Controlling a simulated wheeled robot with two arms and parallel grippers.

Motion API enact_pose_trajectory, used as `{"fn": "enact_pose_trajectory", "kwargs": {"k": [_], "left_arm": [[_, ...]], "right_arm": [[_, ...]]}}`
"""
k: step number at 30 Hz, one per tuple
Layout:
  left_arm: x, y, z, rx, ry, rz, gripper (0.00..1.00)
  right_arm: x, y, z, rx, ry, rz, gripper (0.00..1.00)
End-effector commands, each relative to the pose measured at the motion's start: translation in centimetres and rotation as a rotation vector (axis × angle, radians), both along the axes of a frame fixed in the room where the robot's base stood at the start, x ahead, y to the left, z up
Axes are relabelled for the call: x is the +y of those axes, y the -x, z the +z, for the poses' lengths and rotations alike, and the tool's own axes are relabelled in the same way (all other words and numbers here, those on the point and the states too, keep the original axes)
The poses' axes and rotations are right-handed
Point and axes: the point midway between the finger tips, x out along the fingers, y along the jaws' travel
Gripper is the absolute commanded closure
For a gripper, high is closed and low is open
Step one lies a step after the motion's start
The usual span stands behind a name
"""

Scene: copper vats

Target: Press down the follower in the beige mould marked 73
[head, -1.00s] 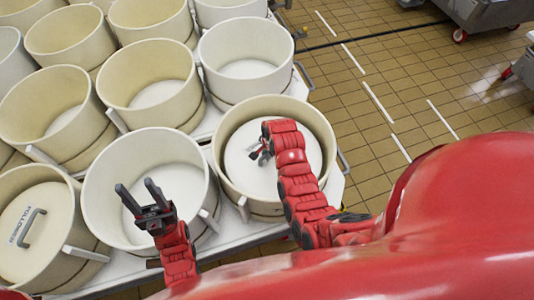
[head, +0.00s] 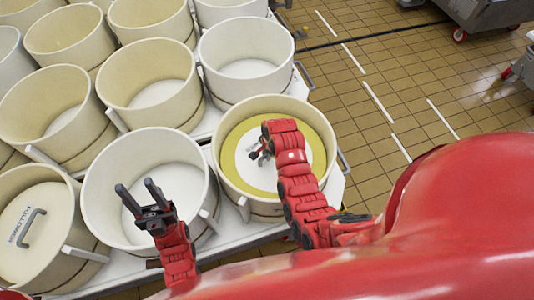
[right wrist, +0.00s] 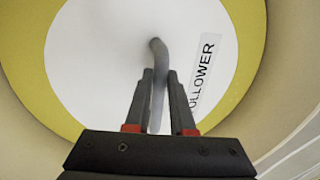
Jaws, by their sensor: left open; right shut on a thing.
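The beige mould (head: 227,180) under my right arm holds a white round follower (head: 245,165). A yellow ring (head: 229,140) now surrounds the follower inside the mould wall. In the right wrist view, the follower (right wrist: 95,60) carries a grey handle (right wrist: 158,48) and a label reading "FOLLOWER", partly cut off. My right gripper (right wrist: 158,85) is shut on that handle. In the head view, my right gripper (head: 262,153) is partly hidden by its own arm. My left gripper (head: 141,198) is open and empty above a white mould (head: 104,180). No number 73 is readable.
Several empty beige and white moulds stand in rows on the white table (head: 228,232). Another follower with a handle (head: 28,228) sits in the mould at the lower left. Tiled floor (head: 375,100) lies to the right, with grey carts at the top right.

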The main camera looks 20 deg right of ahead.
Motion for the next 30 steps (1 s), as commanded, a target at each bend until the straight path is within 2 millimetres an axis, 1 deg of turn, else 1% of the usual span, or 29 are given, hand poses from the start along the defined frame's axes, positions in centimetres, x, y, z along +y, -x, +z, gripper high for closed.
{"fn": "enact_pose_trajectory", "kwargs": {"k": [1, 7, 8, 12, 13, 14, 24, 26, 30], "left_arm": [[0.0, 0.0, -0.2, 0.0, 0.0, 0.0, 0.5], [0.0, 0.0, -0.1, 0.0, 0.0, 0.0, 0.5], [0.0, 0.0, -0.1, 0.0, 0.0, 0.0, 0.5], [0.0, 0.0, -0.1, 0.0, 0.0, 0.0, 0.5], [0.0, 0.0, -0.1, 0.0, 0.0, 0.0, 0.5], [0.0, 0.0, -0.1, 0.0, 0.0, 0.0, 0.5], [0.0, 0.0, -0.2, 0.0, 0.0, 0.0, 0.5], [0.0, 0.0, -0.4, 0.0, 0.0, 0.0, 0.5], [0.0, 0.0, -1.0, 0.0, 0.0, 0.0, 0.5]], "right_arm": [[0.1, 0.4, -0.4, 0.013, -0.002, 0.001, 1.0], [0.1, 0.4, -0.3, 0.013, -0.002, 0.001, 1.0], [0.1, 0.4, -0.3, 0.013, -0.002, 0.001, 0.76], [0.1, 0.3, -0.1, 0.01, -0.003, 0.001, 0.51], [0.1, 0.3, -0.1, 0.008, -0.002, 0.001, 0.46], [0.1, 0.3, -0.1, 0.007, -0.002, 0.001, 0.43], [0.0, 0.1, 0.2, 0.003, -0.001, 0.0, 0.43], [0.0, 0.1, 0.5, 0.0, -0.001, 0.0, 0.43], [-0.1, 0.3, 1.7, -0.001, -0.001, 0.0, 0.43]]}}
